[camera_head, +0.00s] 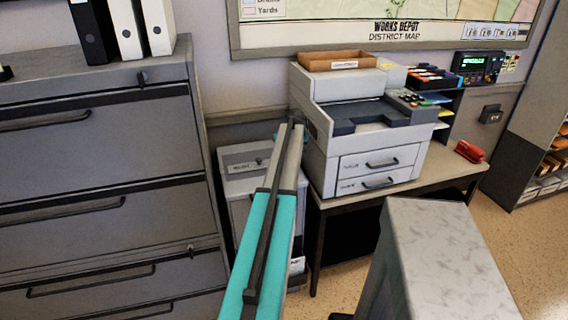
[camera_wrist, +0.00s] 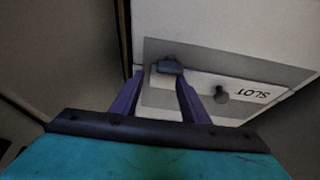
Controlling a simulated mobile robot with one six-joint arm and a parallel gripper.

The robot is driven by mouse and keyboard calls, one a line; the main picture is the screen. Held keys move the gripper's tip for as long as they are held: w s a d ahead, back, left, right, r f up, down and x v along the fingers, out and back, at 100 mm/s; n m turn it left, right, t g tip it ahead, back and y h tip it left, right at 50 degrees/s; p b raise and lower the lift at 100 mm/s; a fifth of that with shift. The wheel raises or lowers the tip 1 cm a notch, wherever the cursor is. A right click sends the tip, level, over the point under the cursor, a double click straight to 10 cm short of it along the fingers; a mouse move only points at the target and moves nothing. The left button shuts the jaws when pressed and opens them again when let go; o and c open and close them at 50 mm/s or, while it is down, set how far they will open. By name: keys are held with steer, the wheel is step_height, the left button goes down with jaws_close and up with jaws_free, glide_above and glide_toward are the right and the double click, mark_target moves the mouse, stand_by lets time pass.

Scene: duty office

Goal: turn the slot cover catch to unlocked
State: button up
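The slot cover (camera_wrist: 238,87) is a pale strip marked SLOT on a grey plate (camera_wrist: 225,62) in the wrist view; the lettering looks upside down. A dark block (camera_wrist: 170,67), seemingly the catch, sits at the strip's left end. A dark round knob (camera_wrist: 222,96) is nearer the label. My gripper (camera_wrist: 160,78) has two purple fingers spread apart, their tips close to the dark block. The right fingertip overlaps it in the picture; I cannot tell whether they touch.
A grey drawer cabinet (camera_head: 105,170) stands close on the left. A desk (camera_head: 400,196) with a large printer (camera_head: 365,140) is on the right, with a red stapler (camera_head: 469,151) on it. The cabinet stands in the narrow gap between them.

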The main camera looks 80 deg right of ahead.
steer(key=shift+s+a+f+y, duration=0.1)
steer(key=shift+a+f+y, duration=0.1)
steer(key=shift+a+f, duration=0.3)
steer(key=shift+s+a+f+y, duration=0.1)
steer(key=shift+a+f+y, duration=0.1)
steer(key=shift+a, duration=0.5)
steer(key=shift+r, duration=0.1)
steer(key=d+b+v, duration=0.1)
steer(key=b+v, duration=0.1)
steer(key=v, duration=1.2)
steer(key=shift+w+d+r+h, duration=0.25)
steer(key=shift+r+h, duration=0.15)
steer(key=shift+f, duration=0.1)
